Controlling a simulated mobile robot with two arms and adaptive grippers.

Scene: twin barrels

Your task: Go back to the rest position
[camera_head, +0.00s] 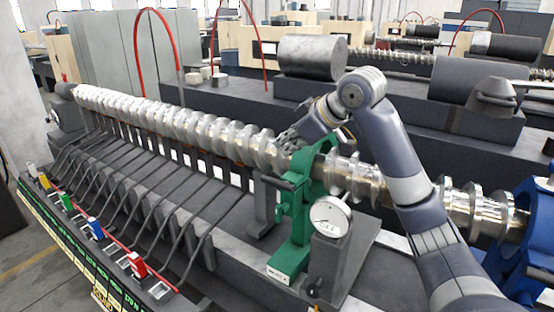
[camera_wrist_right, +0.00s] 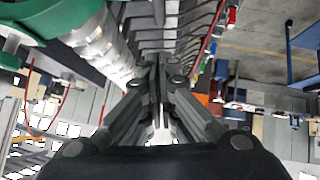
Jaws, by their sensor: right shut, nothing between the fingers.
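My right arm (camera_head: 400,165) comes in from the lower right of the head view and bends over the twin-screw shaft (camera_head: 200,128). My right gripper (camera_head: 300,136) is at the shaft beside the top of the green clamp stand (camera_head: 296,215); whether it touches either cannot be told. In the right wrist view the gripper (camera_wrist_right: 160,62) has its fingers together with nothing between them. The shaft (camera_wrist_right: 105,45) and part of the green stand (camera_wrist_right: 60,20) show at the upper left there. My left gripper is not in view.
A round dial gauge (camera_head: 330,216) stands by the green stand. A blue stand (camera_head: 532,240) holds the shaft at the right. A row of coloured switches (camera_head: 95,228) runs along the front left edge. A grey cylinder (camera_head: 313,57) sits on the machine behind.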

